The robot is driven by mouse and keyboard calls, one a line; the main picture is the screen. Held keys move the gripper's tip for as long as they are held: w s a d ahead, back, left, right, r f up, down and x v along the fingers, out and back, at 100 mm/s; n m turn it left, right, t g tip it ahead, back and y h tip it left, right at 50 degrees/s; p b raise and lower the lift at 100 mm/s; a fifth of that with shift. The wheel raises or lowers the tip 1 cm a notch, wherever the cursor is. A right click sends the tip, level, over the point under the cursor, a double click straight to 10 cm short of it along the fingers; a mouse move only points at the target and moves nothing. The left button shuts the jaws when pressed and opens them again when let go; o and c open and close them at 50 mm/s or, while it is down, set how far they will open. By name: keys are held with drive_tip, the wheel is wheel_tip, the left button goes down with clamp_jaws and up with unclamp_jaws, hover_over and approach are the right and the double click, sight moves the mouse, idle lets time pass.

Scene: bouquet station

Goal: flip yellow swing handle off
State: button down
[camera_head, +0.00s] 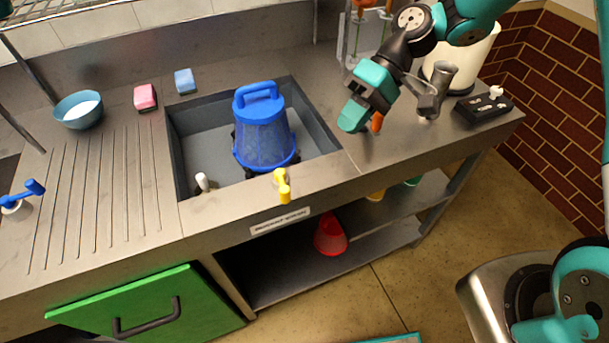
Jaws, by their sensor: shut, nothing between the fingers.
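The yellow swing handle (284,191) sits on the front rim of the sink, right of its middle, with its lower end hanging toward the front edge. My gripper (350,121) is above the counter right of the sink, up and to the right of the yellow handle and well apart from it. Its teal fingers are shut and hold nothing.
A blue bucket-like container (262,135) stands in the sink (205,149). A small white knob (202,181) is at the sink's front left. A blue handle (29,190) is at far left. A metal tap-like piece (434,88) and black box (483,107) stand right of my gripper.

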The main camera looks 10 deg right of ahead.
sight(282, 182)
drive_tip(key=p+x, duration=0.1)
drive_tip(key=x, duration=0.9)
drive_tip(key=shift+s+a, duration=0.15)
drive_tip(key=shift+s+a+r+p, duration=0.1)
drive_tip(key=shift+s+a+p, duration=0.25)
drive_tip(key=shift+a, duration=0.2)
drive_tip(key=shift+s+a+r+p, duration=0.1)
drive_tip(key=shift+s+a+p, duration=0.2)
drive_tip(key=shift+a, duration=0.25)
drive_tip(key=shift+s+a+f, duration=0.2)
drive_tip(key=shift+s+a, duration=0.1)
drive_tip(key=shift+a, duration=0.2)
